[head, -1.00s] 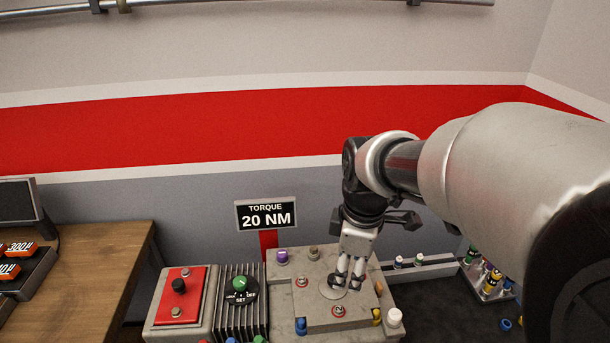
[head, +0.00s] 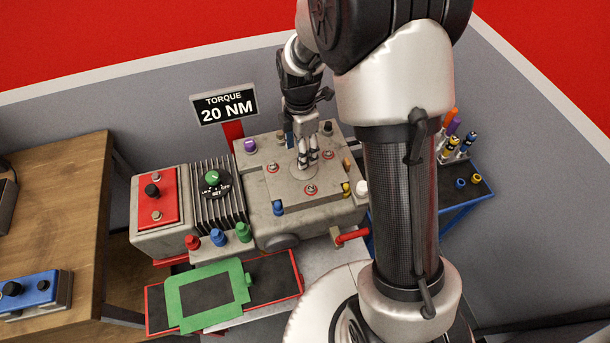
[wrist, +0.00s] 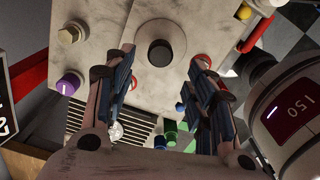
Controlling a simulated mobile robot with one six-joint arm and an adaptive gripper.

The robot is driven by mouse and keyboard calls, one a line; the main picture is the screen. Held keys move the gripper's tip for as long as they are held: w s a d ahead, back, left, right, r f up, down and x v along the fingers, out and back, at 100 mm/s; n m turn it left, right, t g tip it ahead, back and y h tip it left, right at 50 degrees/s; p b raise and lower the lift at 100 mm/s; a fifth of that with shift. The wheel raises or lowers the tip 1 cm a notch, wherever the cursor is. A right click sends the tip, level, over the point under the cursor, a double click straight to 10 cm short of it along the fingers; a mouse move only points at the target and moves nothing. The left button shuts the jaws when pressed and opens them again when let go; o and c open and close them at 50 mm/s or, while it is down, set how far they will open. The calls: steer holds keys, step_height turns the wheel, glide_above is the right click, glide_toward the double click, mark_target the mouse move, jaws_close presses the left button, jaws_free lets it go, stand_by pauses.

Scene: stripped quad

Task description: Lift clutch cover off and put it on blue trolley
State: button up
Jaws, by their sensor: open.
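The clutch cover (head: 290,186) is a grey square plate lying flat on the grey engine block (head: 259,222). It has a round raised disc with a dark central knob, seen in the wrist view (wrist: 160,53). Red-ringed numbered spots sit near its corners. My gripper (head: 307,164) points down over the middle of the cover, open, its fingertips (wrist: 162,62) on either side of the knob with gaps showing. The fingers partly hide the knob in the head view. The blue trolley (head: 459,218) stands to the right, partly behind my arm.
The trolley's dark top holds coloured bottles or tools (head: 458,145) at the back and small rings (head: 468,182). A red-topped box (head: 157,197) and finned unit (head: 216,196) stand left of the block. A green gasket frame (head: 209,292) lies in front. A wooden bench (head: 55,205) is at left.

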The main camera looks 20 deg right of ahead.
mark_target(306, 172)
steer(key=f, duration=0.2)
steer(key=f+b, duration=0.1)
steer(key=f, duration=0.3)
steer(key=shift+w+d+f+b, duration=0.1)
steer(key=shift+d+f+b, duration=0.15)
steer(key=shift+b, duration=0.05)
steer(key=shift+r, duration=0.1)
steer(key=shift+c, duration=0.5)
jaws_close()
